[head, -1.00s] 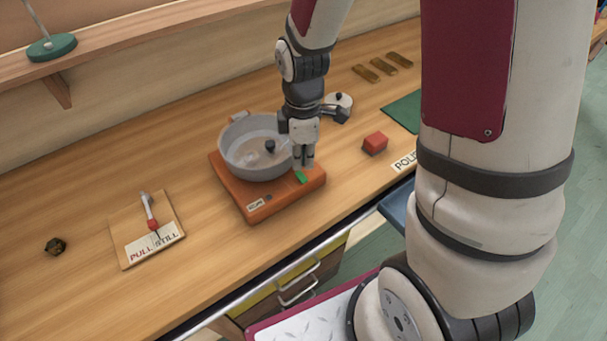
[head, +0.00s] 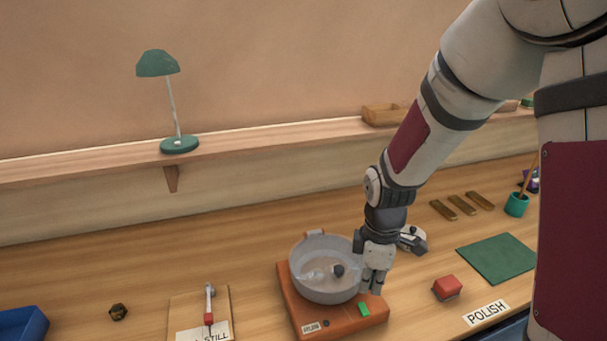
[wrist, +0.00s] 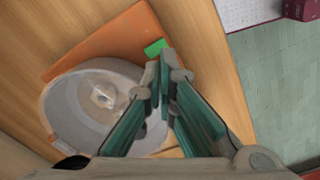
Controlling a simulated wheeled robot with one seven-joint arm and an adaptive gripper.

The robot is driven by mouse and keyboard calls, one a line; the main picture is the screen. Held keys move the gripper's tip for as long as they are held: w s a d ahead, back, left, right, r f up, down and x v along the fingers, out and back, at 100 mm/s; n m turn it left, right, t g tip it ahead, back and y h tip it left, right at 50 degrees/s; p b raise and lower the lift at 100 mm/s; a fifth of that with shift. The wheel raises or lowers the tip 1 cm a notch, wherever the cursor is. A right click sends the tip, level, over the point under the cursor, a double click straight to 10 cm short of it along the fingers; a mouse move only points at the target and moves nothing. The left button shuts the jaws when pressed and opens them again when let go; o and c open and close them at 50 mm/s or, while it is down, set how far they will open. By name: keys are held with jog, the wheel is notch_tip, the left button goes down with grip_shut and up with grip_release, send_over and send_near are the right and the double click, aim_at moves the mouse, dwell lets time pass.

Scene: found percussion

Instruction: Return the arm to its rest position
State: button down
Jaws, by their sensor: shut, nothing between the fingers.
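My gripper (head: 373,287) points down at the right side of a grey pot (head: 326,288), over the front right part of an orange base (head: 345,322). In the wrist view my gripper (wrist: 160,68) has its fingertips together with nothing between them, close to a green button (wrist: 155,47) on the orange base. The green button (head: 364,309) also shows in the head view, just in front of the fingers. Whether the fingertips touch the base cannot be told. The pot holds a clear piece and has a dark knob at its right side.
A red block (head: 446,288) and a green mat (head: 497,258) lie to the right. Several brown bars (head: 461,205) lie behind. A board with a red-tipped tool (head: 209,310) is at left. A lamp (head: 179,145) stands on the shelf. A blue tray (head: 22,325) sits far left.

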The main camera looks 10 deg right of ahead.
jog(key=s+r+m+t, duration=0.2)
jog(key=s+r+m, duration=0.5)
jog(key=r, duration=0.4)
jog(key=s+r+m+t, duration=0.3)
jog(key=s+r+m, duration=0.4)
jog(key=r, duration=0.5)
jog(key=shift+s+r+t, duration=0.25)
jog(key=shift+s+t, duration=0.05)
jog(key=shift+s, duration=0.4)
